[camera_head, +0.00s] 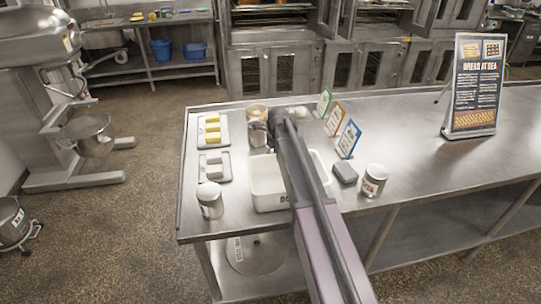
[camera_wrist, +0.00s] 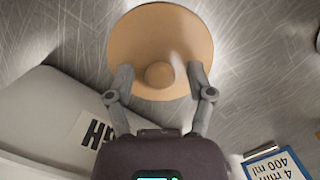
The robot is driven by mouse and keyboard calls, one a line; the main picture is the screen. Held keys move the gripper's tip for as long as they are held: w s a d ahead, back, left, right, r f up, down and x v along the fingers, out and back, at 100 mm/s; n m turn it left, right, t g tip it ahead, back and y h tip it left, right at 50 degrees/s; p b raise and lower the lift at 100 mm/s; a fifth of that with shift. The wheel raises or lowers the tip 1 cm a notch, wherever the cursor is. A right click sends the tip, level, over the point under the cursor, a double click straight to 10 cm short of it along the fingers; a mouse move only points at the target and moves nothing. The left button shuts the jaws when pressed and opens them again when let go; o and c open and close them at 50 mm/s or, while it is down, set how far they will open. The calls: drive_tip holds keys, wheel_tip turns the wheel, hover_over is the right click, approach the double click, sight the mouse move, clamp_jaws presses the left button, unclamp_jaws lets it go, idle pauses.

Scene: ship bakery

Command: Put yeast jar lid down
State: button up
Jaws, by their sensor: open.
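The lid (camera_wrist: 160,40) is a round, light wooden disc with a knob (camera_wrist: 159,75). In the wrist view it appears to lie flat, knob up, on the scratched steel tabletop. My gripper (camera_wrist: 160,70) is open, its two fingers on either side of the knob with gaps showing. In the head view my arm hides most of the gripper area, and I cannot make out the lid there. A clear jar with brownish contents (camera_head: 257,113) stands at the back left of the table, beside my arm's end; I cannot tell if it is the yeast jar.
A white lettered tub (camera_head: 268,185) stands under my arm. Left are trays with yellow blocks (camera_head: 212,130) and pale blocks (camera_head: 213,166), and a white canister (camera_head: 210,200). Right are upright cards (camera_head: 348,138), a grey block (camera_head: 345,172) and another canister (camera_head: 374,181). The table's right side (camera_head: 430,170) is mostly clear.

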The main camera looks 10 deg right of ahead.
wheel_tip(320, 180, up, 12)
drive_tip(key=s+d+p, duration=0.1)
drive_tip(key=p, duration=1.1)
drive_tip(key=shift+s+d, duration=0.15)
idle(0.5)
drive_tip(key=s+a+n+g+h, duration=0.1)
drive_tip(key=s+n, duration=2.6)
drive_tip(key=s, duration=0.1)
drive_tip(key=shift+a, duration=0.35)
drive_tip(key=shift+w+f, duration=0.1)
drive_tip(key=shift+f, duration=0.1)
wheel_tip(320, 180, down, 5)
drive_tip(key=b, duration=0.5)
